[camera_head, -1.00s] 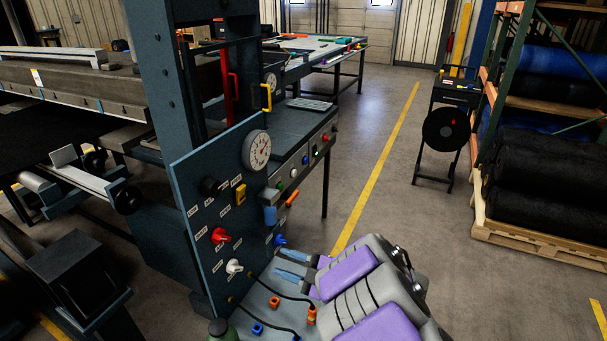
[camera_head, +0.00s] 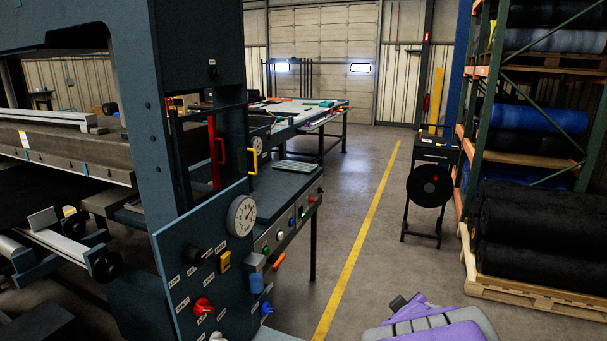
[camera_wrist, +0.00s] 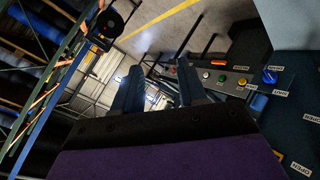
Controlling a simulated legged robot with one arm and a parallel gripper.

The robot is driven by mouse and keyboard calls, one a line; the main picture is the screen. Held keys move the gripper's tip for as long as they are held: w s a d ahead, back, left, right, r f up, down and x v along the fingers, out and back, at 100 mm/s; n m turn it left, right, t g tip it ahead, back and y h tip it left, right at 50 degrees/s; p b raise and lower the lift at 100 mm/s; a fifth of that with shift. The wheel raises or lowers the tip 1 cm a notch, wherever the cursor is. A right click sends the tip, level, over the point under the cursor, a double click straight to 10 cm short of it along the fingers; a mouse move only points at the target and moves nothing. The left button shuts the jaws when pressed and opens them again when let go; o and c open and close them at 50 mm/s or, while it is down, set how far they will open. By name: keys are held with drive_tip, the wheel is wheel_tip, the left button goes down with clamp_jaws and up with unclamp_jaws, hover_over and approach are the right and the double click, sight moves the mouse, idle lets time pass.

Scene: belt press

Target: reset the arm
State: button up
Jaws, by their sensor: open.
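My gripper (camera_wrist: 160,82) shows in the wrist view as two blue-grey fingers set well apart, with nothing between them. The wrist view is strongly tilted, and the press's control panel (camera_wrist: 240,84) lies to the right of the fingers, apart from them. In the head view my purple and grey arm (camera_head: 428,326) is at the bottom edge, right of the yellow floor line. The fingers cannot be made out there.
The floor between is clear.

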drive_tip(key=s+a+f+m+g+y, duration=0.1)
drive_tip(key=s+a+m+g, duration=0.1)
drive_tip(key=s, duration=1)
drive_tip(key=s+a+m+g+y, duration=0.1)
drive_tip(key=s+a+m+g, duration=0.1)
drive_tip(key=s+g, duration=0.4)
drive_tip(key=s+a+f+m+g+y, duration=0.1)
drive_tip(key=s+a+g, duration=0.3)
drive_tip(key=s, duration=1.3)
drive_tip(key=shift+s+a+f+m, duration=0.3)
drive_tip(key=shift+s+a+m, duration=0.05)
drive_tip(key=shift+m, duration=0.55)
